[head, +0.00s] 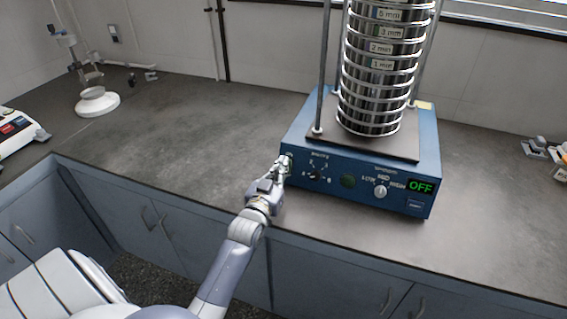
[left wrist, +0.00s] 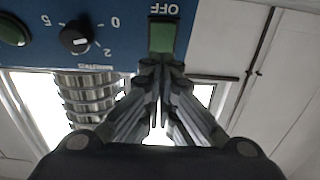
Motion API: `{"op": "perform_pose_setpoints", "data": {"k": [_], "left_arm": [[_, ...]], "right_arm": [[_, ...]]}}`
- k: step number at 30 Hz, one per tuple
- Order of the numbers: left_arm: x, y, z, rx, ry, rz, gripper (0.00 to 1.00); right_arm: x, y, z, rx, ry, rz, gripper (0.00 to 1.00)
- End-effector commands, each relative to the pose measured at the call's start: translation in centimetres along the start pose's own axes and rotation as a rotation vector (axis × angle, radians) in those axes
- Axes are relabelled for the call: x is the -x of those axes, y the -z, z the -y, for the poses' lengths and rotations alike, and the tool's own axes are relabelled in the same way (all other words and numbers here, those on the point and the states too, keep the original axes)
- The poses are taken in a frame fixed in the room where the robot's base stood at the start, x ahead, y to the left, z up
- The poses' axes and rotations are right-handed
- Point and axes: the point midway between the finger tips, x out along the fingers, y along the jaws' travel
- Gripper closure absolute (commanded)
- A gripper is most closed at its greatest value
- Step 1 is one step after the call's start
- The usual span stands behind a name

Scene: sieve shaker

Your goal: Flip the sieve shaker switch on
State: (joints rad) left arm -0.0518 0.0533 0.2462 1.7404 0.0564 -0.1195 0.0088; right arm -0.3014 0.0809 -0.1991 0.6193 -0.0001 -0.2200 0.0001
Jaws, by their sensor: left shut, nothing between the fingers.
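The sieve shaker (head: 345,189) is a blue box with a stack of round metal sieves (head: 378,75) on top. Its display (head: 421,187) reads OFF in green. My left gripper (head: 283,166) is at the left end of the front panel, its fingers closed together and empty. In the left wrist view the green switch (left wrist: 164,37), with the word OFF beside it, lies just beyond the closed fingertips (left wrist: 161,66). I cannot tell whether they touch. The switch is mostly hidden behind the gripper in the head view. My right gripper is out of view.
A timer knob (head: 315,175), a round green button (head: 348,181) and a speed knob (head: 380,191) sit further right on the panel. A white-based stand (head: 97,102) is at the back left. The grey counter (head: 200,125) left of the shaker is clear.

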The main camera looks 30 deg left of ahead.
Motion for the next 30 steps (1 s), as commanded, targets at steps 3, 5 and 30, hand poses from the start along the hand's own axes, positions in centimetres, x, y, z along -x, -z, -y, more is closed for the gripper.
{"op": "perform_pose_setpoints", "data": {"k": [3, 5, 30], "left_arm": [[-1.1, 0.1, 0.0, -0.001, 0.0, -0.001, 1.0], [-1.4, 0.1, 0.0, -0.001, 0.0, -0.001, 1.0], [-2.2, 0.1, 0.0, 0.0, -0.001, 0.052, 1.0]], "right_arm": [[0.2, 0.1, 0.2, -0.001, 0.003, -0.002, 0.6], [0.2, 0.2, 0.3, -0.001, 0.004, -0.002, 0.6], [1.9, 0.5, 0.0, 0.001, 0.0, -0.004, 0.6]]}}
